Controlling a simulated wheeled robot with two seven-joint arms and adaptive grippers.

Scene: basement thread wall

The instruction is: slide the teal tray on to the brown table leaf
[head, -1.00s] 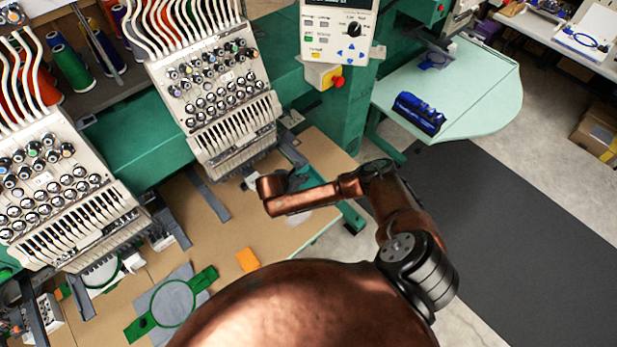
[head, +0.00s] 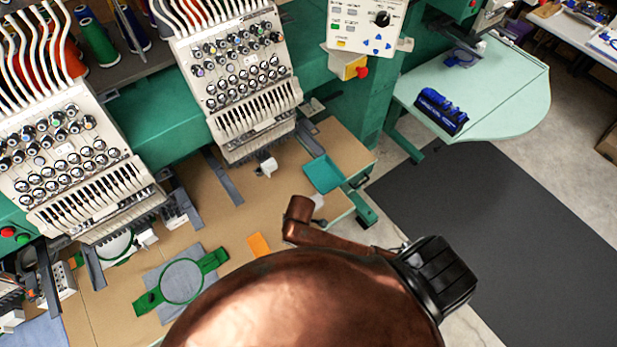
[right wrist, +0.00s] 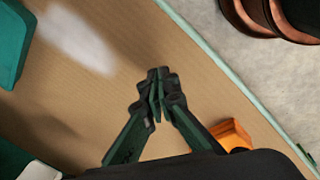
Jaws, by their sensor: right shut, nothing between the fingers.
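The teal tray (head: 323,174) lies at the right end of the brown table leaf (head: 225,219), close to its edge, below the embroidery head. A teal corner of the tray (right wrist: 12,45) shows at the upper left of the right wrist view. My right gripper (right wrist: 157,88) is shut and empty above the brown surface, apart from the tray. In the head view my right arm hides that gripper. My left gripper is in neither view.
An orange block (head: 259,245) and a green hoop with grey cloth (head: 181,281) lie on the brown surface. Embroidery heads (head: 240,80) overhang it. A pale green side table (head: 478,95) with a blue object (head: 441,111) stands to the right. Dark matting (head: 500,220) covers the floor.

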